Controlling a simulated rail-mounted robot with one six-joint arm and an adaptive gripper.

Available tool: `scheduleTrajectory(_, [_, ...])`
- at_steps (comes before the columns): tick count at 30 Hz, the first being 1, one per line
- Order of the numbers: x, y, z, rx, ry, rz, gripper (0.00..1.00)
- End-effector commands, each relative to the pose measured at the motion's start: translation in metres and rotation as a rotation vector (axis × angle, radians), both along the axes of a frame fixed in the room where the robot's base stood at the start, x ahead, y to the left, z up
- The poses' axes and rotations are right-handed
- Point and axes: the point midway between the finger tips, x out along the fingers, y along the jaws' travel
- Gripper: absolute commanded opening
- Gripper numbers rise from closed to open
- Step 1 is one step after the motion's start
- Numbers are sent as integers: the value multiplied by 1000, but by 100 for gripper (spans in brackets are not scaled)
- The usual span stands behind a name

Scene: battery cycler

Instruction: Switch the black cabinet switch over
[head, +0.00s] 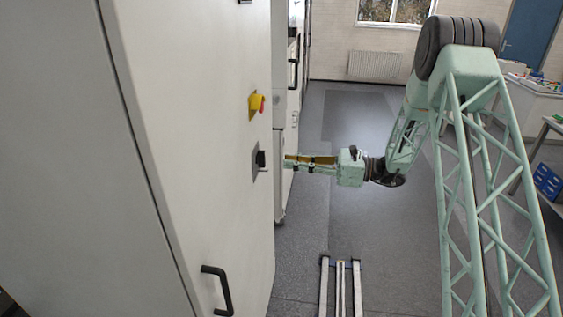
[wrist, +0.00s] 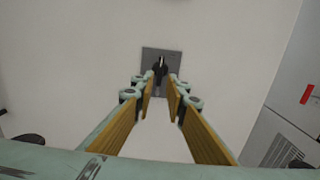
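The black cabinet switch (head: 260,159) sits on a grey square plate on the pale cabinet's front face. In the wrist view the switch (wrist: 159,67) shows just beyond the fingertips, roughly centred between them, on its grey plate (wrist: 174,56). My gripper (head: 287,160) points at the switch from the right, at about its height, with a small gap between. In the wrist view my gripper (wrist: 160,84) has its two tan-padded fingers apart with nothing held between them. The lower part of the switch is hard to make out there.
A yellow and red knob (head: 257,104) is above the switch on the cabinet (head: 190,130). A black door handle (head: 219,291) sticks out lower down. More cabinets stand behind. A floor rail (head: 341,288) lies at the front, with open floor (head: 390,240) to the right.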

Motion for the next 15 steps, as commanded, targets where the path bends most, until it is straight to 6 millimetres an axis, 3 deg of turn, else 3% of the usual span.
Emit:
scheduleTrajectory(6, [-4, -22, 0, -1, 0, -2, 13])
scheduleTrajectory(15, [-6, -31, 0, -1, 0, 0, 13])
